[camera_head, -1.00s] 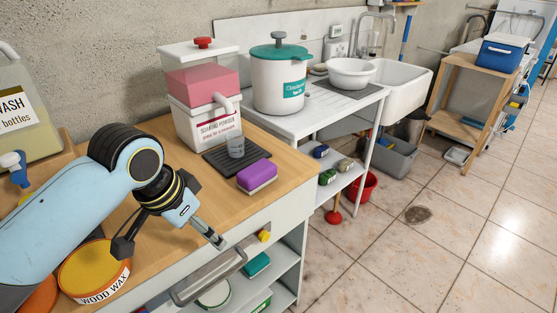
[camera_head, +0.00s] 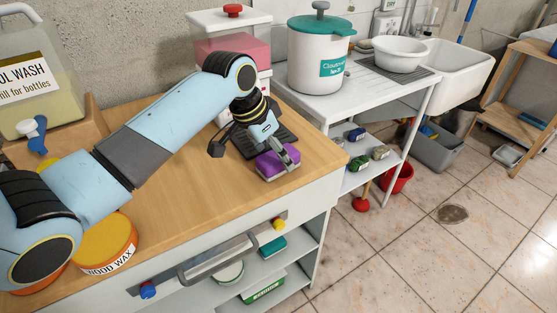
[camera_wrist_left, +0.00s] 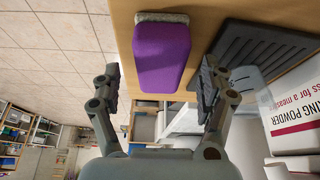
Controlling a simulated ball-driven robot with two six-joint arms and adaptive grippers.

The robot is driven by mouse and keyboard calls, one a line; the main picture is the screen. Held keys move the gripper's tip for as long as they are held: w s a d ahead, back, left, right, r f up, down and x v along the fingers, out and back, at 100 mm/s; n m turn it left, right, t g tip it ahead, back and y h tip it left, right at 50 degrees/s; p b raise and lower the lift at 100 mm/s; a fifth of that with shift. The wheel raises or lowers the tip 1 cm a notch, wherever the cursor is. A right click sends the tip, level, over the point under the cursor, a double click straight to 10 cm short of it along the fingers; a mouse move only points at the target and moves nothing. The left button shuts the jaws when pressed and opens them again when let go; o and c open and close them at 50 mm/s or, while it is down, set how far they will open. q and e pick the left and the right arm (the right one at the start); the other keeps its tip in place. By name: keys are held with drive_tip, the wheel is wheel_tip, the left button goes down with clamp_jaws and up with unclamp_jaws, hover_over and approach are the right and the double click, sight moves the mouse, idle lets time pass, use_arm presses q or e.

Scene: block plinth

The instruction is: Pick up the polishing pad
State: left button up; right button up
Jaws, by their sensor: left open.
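The polishing pad looks like a purple block with a pale grey layer on one face. In the head view the pad (camera_head: 272,167) lies on the wooden counter, beside a black ribbed mat. My left gripper (camera_head: 254,153) is open just above it and partly hides it. In the left wrist view the pad (camera_wrist_left: 161,58) lies ahead, between the lines of the two spread fingers (camera_wrist_left: 158,88). Neither finger clearly touches it. My right gripper is not in view.
The black mat (camera_wrist_left: 258,52) and the powder dispenser (camera_head: 235,45) stand close by the pad. A wax tin (camera_head: 108,246) sits on the counter (camera_head: 200,190) at the front left. The counter's right edge is near the pad, with tiled floor beyond.

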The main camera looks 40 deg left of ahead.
use_arm(q)
drive_tip(key=shift+x, duration=1.25)
drive_tip(key=shift+w+f, duration=0.1)
drive_tip(key=c, duration=1.1)
drive_tip(key=shift+c, duration=0.2)
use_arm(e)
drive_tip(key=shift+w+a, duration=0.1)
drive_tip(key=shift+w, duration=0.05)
